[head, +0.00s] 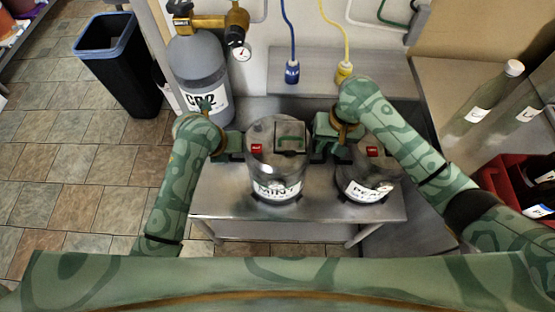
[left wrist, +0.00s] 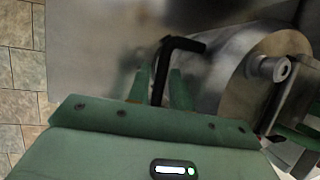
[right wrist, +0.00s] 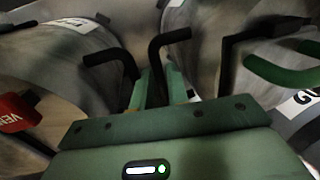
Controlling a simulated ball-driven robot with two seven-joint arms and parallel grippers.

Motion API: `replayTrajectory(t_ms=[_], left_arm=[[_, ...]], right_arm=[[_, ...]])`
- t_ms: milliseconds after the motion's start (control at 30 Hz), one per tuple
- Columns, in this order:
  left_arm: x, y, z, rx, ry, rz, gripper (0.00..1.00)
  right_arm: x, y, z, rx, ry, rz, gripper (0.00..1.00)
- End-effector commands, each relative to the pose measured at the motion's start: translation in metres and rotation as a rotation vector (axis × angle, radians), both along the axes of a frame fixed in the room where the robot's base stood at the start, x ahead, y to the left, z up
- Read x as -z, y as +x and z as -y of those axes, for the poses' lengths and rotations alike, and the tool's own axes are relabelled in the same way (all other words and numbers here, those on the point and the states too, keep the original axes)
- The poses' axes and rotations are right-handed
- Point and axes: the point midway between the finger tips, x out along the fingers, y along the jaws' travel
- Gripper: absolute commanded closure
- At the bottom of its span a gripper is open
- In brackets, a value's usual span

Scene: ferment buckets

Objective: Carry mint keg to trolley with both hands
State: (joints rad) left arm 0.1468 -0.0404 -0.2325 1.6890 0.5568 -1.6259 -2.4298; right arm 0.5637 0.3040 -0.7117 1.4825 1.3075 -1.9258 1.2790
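I cannot make out a trolley for certain.
A steel table (head: 225,200) lies under the kegs. A second labelled keg (head: 370,180) stands close on the right, below my right arm. A grey CO2 cylinder (head: 198,70) is behind left. A black bin (head: 120,75) and open tiled floor are on the left; a red crate (head: 505,185) is right.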

Motion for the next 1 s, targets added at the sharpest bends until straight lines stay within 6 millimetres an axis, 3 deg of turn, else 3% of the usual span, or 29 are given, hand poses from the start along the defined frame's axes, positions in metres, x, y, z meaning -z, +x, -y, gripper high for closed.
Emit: replayTrajectory(t_ms=[33, 67, 100, 1000], left_arm=[[-0.0001, 0.0001, 0.0, 0.0, 0.0, 0.0, 0.9], [-0.0001, 0.0001, 0.0, 0.0, 0.0, 0.0, 0.98], [-0.0002, 0.0, 0.0, 0.0, 0.0, 0.0, 1.0], [-0.0002, -0.0001, -0.0008, -0.001, 0.002, 0.0, 1.0]], right_arm=[[-0.0002, 0.0001, 0.0001, 0.0, 0.0, 0.0, 0.95], [-0.0002, 0.0001, 0.0001, 0.0, 0.0, 0.0, 1.0], [-0.0002, 0.0001, 0.0002, 0.0, 0.0, 0.0, 1.0], [-0.0008, 0.0008, 0.001, 0.001, -0.002, 0.002, 1.0]])
